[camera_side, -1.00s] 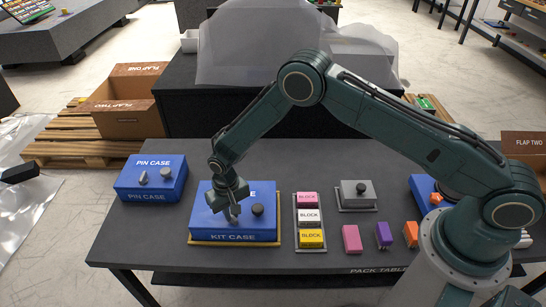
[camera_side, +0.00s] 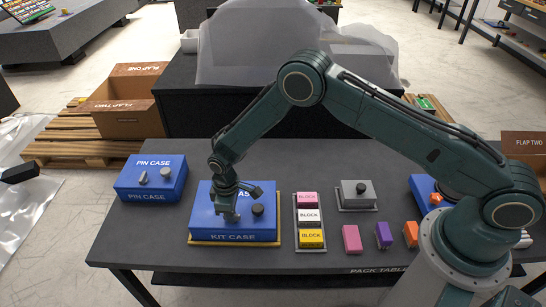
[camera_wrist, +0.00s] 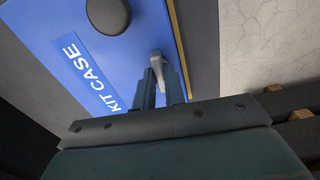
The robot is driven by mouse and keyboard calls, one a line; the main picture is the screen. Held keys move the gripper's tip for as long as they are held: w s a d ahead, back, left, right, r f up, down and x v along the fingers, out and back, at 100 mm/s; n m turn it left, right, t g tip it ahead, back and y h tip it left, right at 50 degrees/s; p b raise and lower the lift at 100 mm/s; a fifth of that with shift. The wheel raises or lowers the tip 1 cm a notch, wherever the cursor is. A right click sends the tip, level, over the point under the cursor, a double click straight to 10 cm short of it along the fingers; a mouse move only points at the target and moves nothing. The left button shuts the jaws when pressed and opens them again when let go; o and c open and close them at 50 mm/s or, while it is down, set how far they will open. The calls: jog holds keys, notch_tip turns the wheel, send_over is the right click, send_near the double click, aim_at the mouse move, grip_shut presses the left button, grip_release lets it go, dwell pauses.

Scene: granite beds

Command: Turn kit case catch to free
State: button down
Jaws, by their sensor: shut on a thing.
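The kit case (camera_side: 205,226) is a blue box on a yellow-edged base near the left front of the table, and it also shows in the wrist view (camera_wrist: 50,22). Its catch (camera_wrist: 158,68) is a pale grey lever on the lid, seen between my fingers in the wrist view. A round dark knob (camera_side: 257,210) sits on the lid to the right of the catch. My gripper (camera_side: 231,217) points down at the lid and is shut on the catch. In the side view my fingers mostly cover the catch.
The blue pin case (camera_side: 150,180) stands to the left. A tray of pink, white and yellow blocks (camera_side: 310,215) is to the right, with a grey box (camera_side: 358,195) beyond it. Loose pink (camera_side: 352,239), purple (camera_side: 384,235) and orange (camera_side: 411,233) blocks lie along the front.

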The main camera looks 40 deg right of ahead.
jog(key=shift+n, duration=0.5)
jog(key=c, duration=1.5)
grip_release()
jog(key=shift+o, duration=0.2)
notch_tip(320, 180, up, 14)
